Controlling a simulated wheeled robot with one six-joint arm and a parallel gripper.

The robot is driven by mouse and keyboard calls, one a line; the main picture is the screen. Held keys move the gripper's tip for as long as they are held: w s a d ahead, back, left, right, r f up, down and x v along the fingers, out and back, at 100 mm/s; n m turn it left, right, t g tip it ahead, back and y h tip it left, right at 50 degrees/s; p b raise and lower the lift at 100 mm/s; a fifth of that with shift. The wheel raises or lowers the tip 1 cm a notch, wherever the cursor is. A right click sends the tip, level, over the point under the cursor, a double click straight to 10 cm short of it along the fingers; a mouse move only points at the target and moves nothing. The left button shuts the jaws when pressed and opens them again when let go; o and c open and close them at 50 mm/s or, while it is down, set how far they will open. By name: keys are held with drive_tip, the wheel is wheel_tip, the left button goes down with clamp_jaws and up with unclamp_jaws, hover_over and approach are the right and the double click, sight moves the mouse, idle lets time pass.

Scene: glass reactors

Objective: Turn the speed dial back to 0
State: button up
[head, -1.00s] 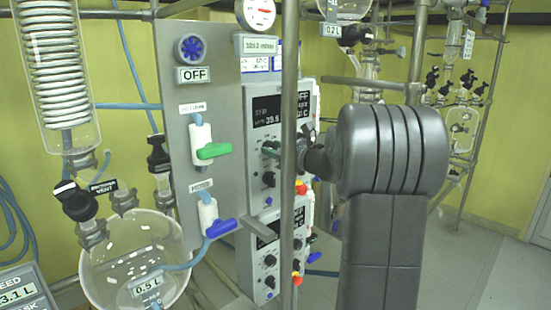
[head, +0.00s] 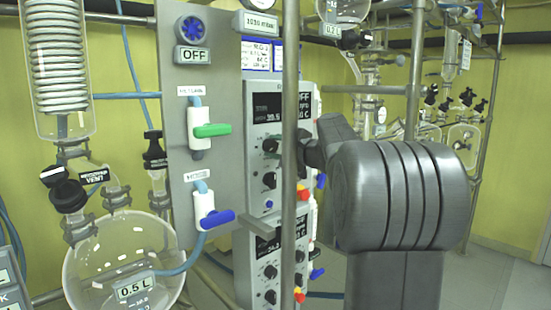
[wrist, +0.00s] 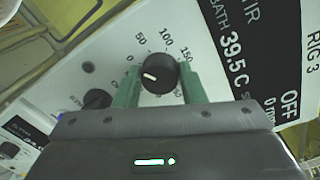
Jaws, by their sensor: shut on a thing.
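A black round dial (wrist: 160,73) with a white pointer mark sits on a white panel face in the wrist view. The green fingers of my gripper (wrist: 159,87) are closed on the dial from both sides. I cannot read a label that names this dial. Beside it a black display (wrist: 240,60) shows 39.5 C and OFF.
A second black knob (wrist: 97,99) is close to my gripper. A vertical metal pole (head: 290,230) stands in front of the controller. A grey panel with a green-handled valve (head: 212,130) and a blue-handled valve (head: 216,218) stands left. A round glass vessel (head: 125,262) is at lower left.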

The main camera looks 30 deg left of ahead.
drive_tip(key=shift+f+n+b, duration=0.15)
drive_tip(key=shift+n+b, duration=0.9)
drive_tip(key=shift+n, duration=0.25)
drive_tip(key=o, duration=1)
